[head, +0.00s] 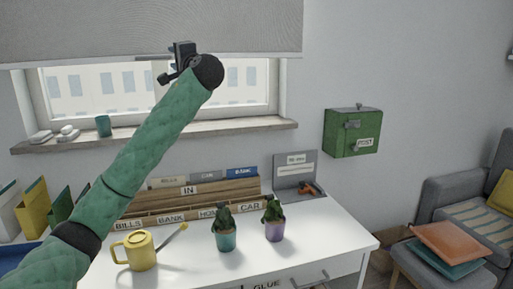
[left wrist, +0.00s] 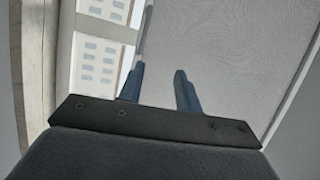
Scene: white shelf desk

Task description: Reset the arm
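My left arm, in a green sleeve, reaches up from the lower left of the head view. Its gripper (head: 180,60) is raised in front of the window and the lower edge of the blind, well above the desk. In the left wrist view the two dark blue fingers (left wrist: 159,78) stand apart with nothing between them, so the gripper is open and empty. My right gripper is in neither view.
A green post box (head: 352,132) hangs on the wall. A grey sofa (head: 450,200) stands right. The blind (head: 100,30) hangs above.

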